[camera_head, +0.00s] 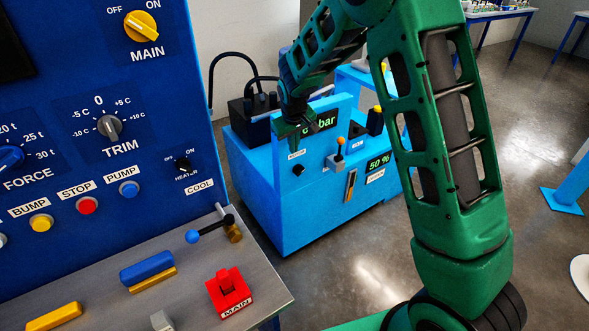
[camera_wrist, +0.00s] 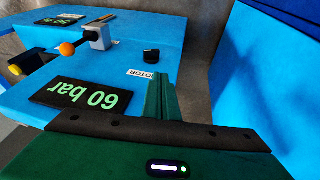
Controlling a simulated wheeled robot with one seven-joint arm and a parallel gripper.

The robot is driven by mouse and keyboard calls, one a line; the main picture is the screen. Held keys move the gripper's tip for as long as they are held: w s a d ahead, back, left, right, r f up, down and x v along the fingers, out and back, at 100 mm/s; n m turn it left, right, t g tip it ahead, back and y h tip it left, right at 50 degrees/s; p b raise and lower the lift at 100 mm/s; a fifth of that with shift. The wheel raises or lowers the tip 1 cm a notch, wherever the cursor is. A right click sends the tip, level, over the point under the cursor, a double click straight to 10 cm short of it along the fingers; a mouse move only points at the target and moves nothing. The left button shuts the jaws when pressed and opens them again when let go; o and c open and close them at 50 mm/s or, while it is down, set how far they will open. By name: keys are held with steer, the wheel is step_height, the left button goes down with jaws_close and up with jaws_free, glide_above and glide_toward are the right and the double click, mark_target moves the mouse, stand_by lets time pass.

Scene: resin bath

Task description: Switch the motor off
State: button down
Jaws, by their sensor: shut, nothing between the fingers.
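The motor switch is a small black knob (camera_wrist: 151,56) on the front panel of the blue machine, beside a white MOTOR label (camera_wrist: 142,73). In the head view the knob (camera_head: 298,170) shows below my gripper (camera_head: 298,143). Which way the knob points is too small to tell. In the wrist view my gripper's fingers (camera_wrist: 160,82) are together and empty. They overlap the end of the label, and their tips appear short of the knob, apart from it.
A 60 bar display (camera_wrist: 80,97) sits beside my fingers. A lever with an orange ball (camera_head: 340,141) stands right of the knob, with a 50 % display (camera_head: 377,164) beyond. The blue control panel (camera_head: 60,100) and its grey desk (camera_head: 200,285) stand at left.

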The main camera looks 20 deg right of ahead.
steer(key=shift+w+a+f, duration=0.25)
steer(key=shift+a, duration=0.15)
glide_above(295, 173)
steer(key=s, duration=0.2)
steer(key=f, duration=0.7)
steer(key=a+f, duration=0.1)
steer(key=f, duration=0.3)
steer(key=shift+w+f, duration=0.15)
steer(key=shift+f, duration=0.05)
steer(key=shift+w+d+f, duration=0.2)
steer(key=shift+d+f, duration=0.25)
steer(key=shift+f, duration=0.3)
steer(key=shift+a, duration=0.2)
